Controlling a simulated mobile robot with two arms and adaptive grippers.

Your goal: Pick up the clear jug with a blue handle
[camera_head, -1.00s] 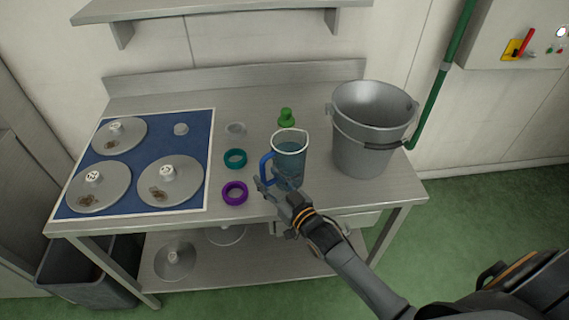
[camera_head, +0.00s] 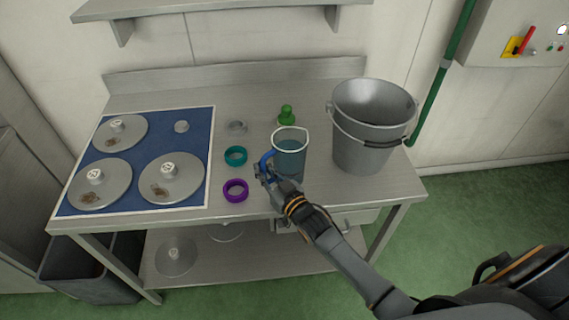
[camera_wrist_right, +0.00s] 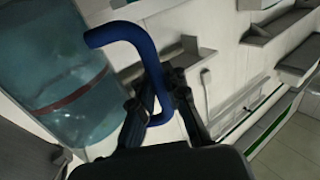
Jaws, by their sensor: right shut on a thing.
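The clear jug (camera_head: 291,150) with a blue handle stands upright on the steel table, near its front edge, left of the bucket. Its blue handle (camera_head: 266,158) points to the left in the head view. My right gripper (camera_head: 268,176) is shut on the handle. In the right wrist view the blue handle (camera_wrist_right: 134,42) passes between the two fingers (camera_wrist_right: 158,108), and the jug's clear bluish wall (camera_wrist_right: 62,75) with a reddish band fills the left. Whether the jug's base touches the table is hidden by my gripper. My left gripper is not in view.
A grey bucket (camera_head: 365,130) stands right of the jug. A green object (camera_head: 286,116) is behind it. A teal ring (camera_head: 235,156), a purple ring (camera_head: 236,190) and a grey ring (camera_head: 237,128) lie left. A blue mat (camera_head: 193,140) holds metal discs. A shelf (camera_head: 220,10) hangs above.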

